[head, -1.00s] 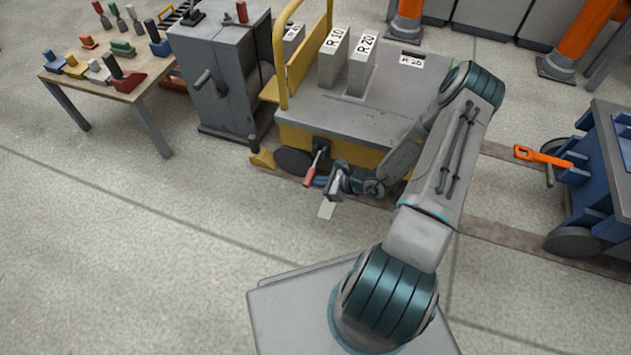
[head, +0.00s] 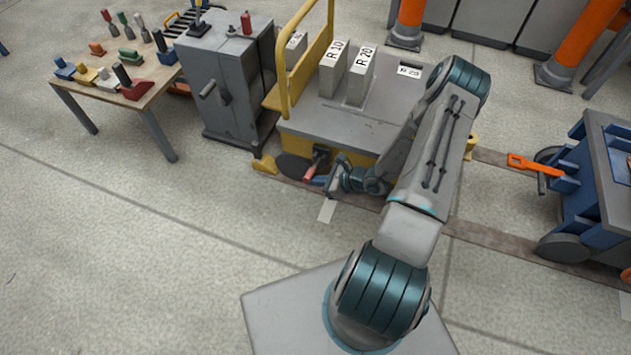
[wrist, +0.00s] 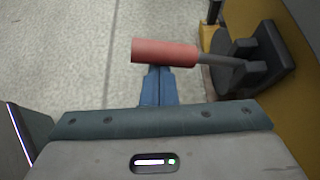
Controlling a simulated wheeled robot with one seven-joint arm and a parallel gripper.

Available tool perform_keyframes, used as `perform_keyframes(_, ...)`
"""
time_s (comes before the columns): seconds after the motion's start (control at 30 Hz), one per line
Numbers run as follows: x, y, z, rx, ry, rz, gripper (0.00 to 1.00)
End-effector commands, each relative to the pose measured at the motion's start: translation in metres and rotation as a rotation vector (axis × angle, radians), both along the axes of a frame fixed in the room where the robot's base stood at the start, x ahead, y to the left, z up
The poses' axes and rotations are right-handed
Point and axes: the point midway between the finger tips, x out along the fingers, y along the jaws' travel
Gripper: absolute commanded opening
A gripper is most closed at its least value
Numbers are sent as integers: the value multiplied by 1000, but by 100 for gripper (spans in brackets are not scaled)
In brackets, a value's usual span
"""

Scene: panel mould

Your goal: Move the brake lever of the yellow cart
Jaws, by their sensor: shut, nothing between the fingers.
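The yellow cart (head: 350,137) stands beyond my arm. Its brake lever (head: 310,173) has a red grip on a grey shaft, set in a dark bracket low on the cart's side. In the wrist view the red grip (wrist: 165,52) points left from the dark bracket (wrist: 262,60), crossing in front of my fingertips. My gripper (head: 319,181) is at the lever's end; its blue fingers (wrist: 157,82) are closed together with nothing between them. The fingertips are partly hidden by the grip, and I cannot tell whether they touch it.
A grey cabinet (head: 225,85) stands left of the cart, and a table (head: 155,95) with several coloured tools is further left. A blue cart (head: 590,190) with an orange-handled tool (head: 535,164) stands at right. The floor (head: 150,240) at front left is clear.

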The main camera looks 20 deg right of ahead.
Motion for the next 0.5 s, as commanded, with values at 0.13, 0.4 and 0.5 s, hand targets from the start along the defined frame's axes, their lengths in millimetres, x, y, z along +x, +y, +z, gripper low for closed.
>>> perform_keyframes(0.13, 3, -1, 12, 1, -2, 2, 0)
perform_keyframes(0.4, 5, -4, 19, 0, -2, 1, 0)
perform_keyframes(0.5, 5, -4, 20, 0, -2, 1, 0)
